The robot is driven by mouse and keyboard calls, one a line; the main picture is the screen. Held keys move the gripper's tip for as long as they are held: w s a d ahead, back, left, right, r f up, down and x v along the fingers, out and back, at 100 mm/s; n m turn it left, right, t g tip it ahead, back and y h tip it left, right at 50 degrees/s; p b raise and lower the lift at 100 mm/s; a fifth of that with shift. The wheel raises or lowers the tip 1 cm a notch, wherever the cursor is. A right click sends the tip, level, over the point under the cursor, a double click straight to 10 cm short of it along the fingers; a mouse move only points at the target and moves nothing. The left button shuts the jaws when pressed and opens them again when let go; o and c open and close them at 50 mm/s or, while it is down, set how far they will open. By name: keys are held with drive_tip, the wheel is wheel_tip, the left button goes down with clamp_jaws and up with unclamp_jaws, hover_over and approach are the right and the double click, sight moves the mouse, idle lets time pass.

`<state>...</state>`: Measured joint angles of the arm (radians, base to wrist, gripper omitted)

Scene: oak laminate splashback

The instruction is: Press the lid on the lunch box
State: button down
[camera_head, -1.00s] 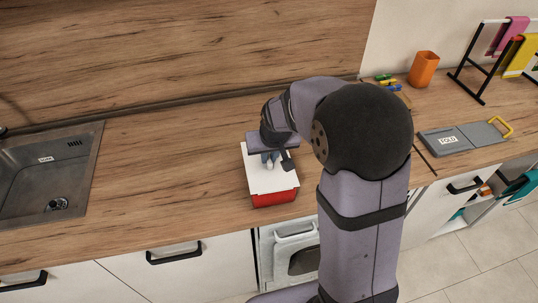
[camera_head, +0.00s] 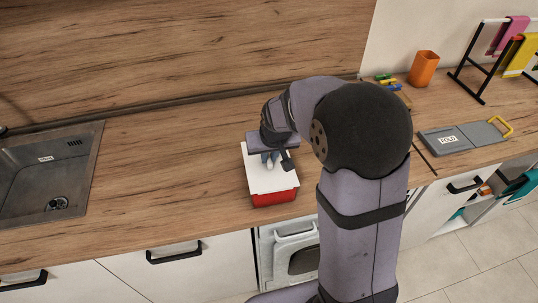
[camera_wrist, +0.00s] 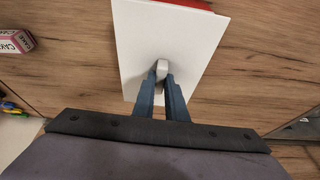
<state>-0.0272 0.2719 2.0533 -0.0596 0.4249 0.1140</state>
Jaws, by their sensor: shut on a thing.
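The red lunch box (camera_head: 273,199) stands on the wooden counter near its front edge. The white lid (camera_head: 270,181) lies over its top. In the wrist view the lid (camera_wrist: 185,30) covers most of the box, and a strip of red box (camera_wrist: 190,3) shows past the lid's far edge. My gripper (camera_head: 269,160) is above the lid. In the wrist view my gripper (camera_wrist: 162,76) is shut on the grey knob (camera_wrist: 162,68) in the middle of the lid. Whether the lid sits flush all round cannot be told.
The sink (camera_head: 45,180) is at the left. An orange cup (camera_head: 423,69), a grey folding board (camera_head: 462,138) and a black towel rack (camera_head: 478,62) stand at the right. A box marked "CAKE" (camera_wrist: 14,42) shows in the wrist view. Counter left of the lunch box is clear.

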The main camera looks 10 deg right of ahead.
drive_tip(key=shift+f+b, duration=0.3)
drive_tip(key=shift+f, duration=0.2)
idle(1.3)
idle(0.4)
drive_tip(key=c, duration=1.2)
unclamp_jaws()
drive_tip(key=shift+r, duration=0.1)
drive_tip(key=shift+r+p, duration=2.9)
drive_tip(key=shift+r, duration=0.55)
clamp_jaws()
